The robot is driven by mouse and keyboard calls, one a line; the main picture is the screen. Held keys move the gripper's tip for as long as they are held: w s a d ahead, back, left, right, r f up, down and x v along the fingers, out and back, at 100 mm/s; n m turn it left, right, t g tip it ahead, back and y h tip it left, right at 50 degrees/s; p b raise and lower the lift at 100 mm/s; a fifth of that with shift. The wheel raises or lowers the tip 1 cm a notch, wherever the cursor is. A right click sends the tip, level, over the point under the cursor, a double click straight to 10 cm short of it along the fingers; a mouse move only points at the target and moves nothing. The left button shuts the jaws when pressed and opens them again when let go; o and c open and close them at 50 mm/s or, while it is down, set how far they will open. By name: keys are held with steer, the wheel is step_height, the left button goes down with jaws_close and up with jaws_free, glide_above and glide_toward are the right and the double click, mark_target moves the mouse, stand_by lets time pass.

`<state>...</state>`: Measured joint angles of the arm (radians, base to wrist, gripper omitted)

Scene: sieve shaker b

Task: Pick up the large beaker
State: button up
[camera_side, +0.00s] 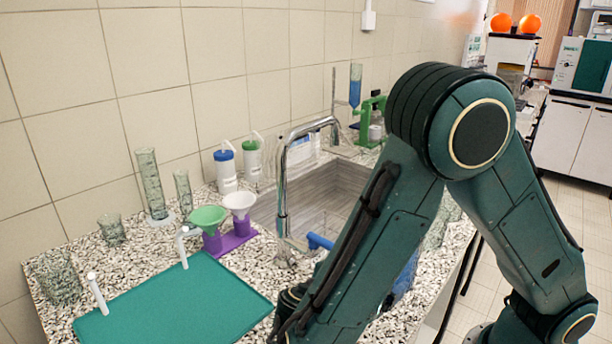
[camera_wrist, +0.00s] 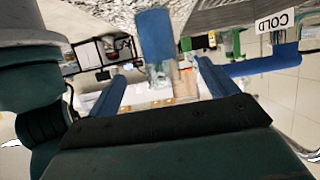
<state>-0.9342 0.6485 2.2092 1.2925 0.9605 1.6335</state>
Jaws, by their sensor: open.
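The large beaker (camera_side: 58,278) looks like the wide clear glass vessel at the left end of the granite counter in the side view, beside the green mat. A smaller clear beaker (camera_side: 112,229) stands behind it. My gripper (camera_wrist: 160,70) shows in the wrist view with its two blue fingers wide apart. I see nothing held between them. In the side view my arm hides most of the gripper, to the right of the mat and well apart from the large beaker. I cannot make out the large beaker in the wrist view.
The green mat (camera_side: 172,304) lies at the front with white posts near it. Two glass cylinders (camera_side: 151,186), green and white funnels on a purple stand (camera_side: 230,240), two capped bottles (camera_side: 226,172), a tall faucet (camera_side: 283,190) and a sink (camera_side: 335,184) line the counter.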

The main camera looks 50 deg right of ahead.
steer(key=x, duration=0.7)
steer(key=shift+d+f, duration=0.2)
steer(key=shift+d, duration=0.1)
steer(key=shift+d, duration=0.15)
steer(key=x, duration=0.3)
steer(key=shift+s+d, duration=0.2)
steer(key=shift+s, duration=0.05)
steer(key=shift+x, duration=0.75)
steer(key=shift+c, duration=0.3)
steer(key=c, duration=1.3)
steer(key=shift+r, duration=0.4)
